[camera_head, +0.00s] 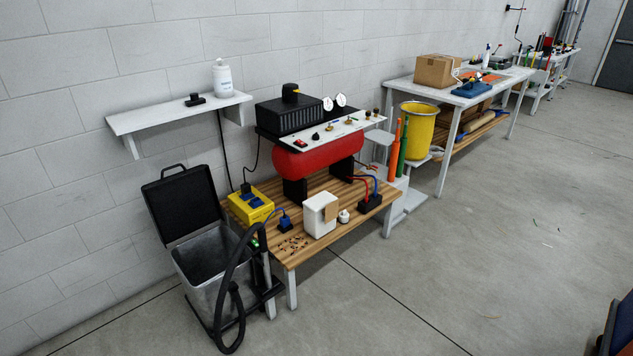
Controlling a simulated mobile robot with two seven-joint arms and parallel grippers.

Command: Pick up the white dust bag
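A white box-shaped thing with a tan card-like panel on its side, which looks like the white dust bag (319,216), stands upright on the low wooden bench (303,254), near its front edge. A small white round-topped item (344,216) stands just right of it. An open metal bin (207,272) with a raised black lid (182,204) and a black hose is at the bench's left end. Neither of my grippers is in view.
A red tank machine (318,160) stands behind the bag, with a yellow box (250,207) to the left and a blue-and-red-cabled black block (370,204) to the right. Dark crumbs (292,245) lie on the bench. The floor in front is mostly clear.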

